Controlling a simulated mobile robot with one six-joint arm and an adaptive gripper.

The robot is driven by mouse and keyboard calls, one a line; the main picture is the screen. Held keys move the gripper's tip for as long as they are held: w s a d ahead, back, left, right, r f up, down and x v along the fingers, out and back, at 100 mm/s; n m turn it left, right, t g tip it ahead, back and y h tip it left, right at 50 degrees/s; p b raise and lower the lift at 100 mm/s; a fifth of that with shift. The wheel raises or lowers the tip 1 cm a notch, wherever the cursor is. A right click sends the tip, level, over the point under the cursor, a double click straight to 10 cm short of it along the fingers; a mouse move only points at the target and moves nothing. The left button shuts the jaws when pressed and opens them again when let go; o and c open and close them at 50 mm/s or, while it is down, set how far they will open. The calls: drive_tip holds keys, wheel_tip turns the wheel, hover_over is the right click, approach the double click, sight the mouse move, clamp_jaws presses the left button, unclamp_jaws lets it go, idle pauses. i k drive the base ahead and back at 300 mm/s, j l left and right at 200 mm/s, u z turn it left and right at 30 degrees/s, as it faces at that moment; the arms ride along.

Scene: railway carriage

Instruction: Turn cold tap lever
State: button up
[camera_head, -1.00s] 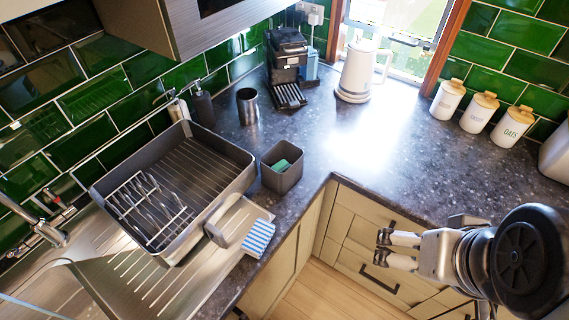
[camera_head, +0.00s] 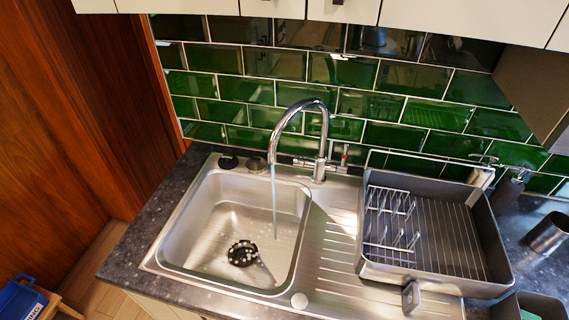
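A chrome swan-neck tap (camera_head: 320,145) stands behind the steel sink (camera_head: 215,205), its spout curving left over the basin. A thin pale-blue stream (camera_head: 274,205), which looks like running water, drops from the spout towards the drain (camera_head: 243,253). A small upright lever with a red mark (camera_head: 345,156) is on the right of the tap body. A short chrome part (camera_head: 300,163) sticks out on the left; I cannot make out a blue mark on it. My gripper is not in view.
A grey dish rack (camera_head: 440,278) stands on the drainer right of the tap. A metal cup (camera_head: 547,233) and soap dispenser (camera_head: 508,190) are further right. Wall cabinets (camera_head: 240,8) hang above; green tiles back the sink.

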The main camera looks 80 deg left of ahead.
sight(299, 161)
drive_tip(key=u, duration=2.6)
drive_tip(key=i+j+z, duration=0.35)
drive_tip(key=j, duration=0.25)
drive_tip(key=i+j+z, duration=0.15)
drive_tip(key=i+j, duration=0.1)
drive_tip(key=j, duration=0.1)
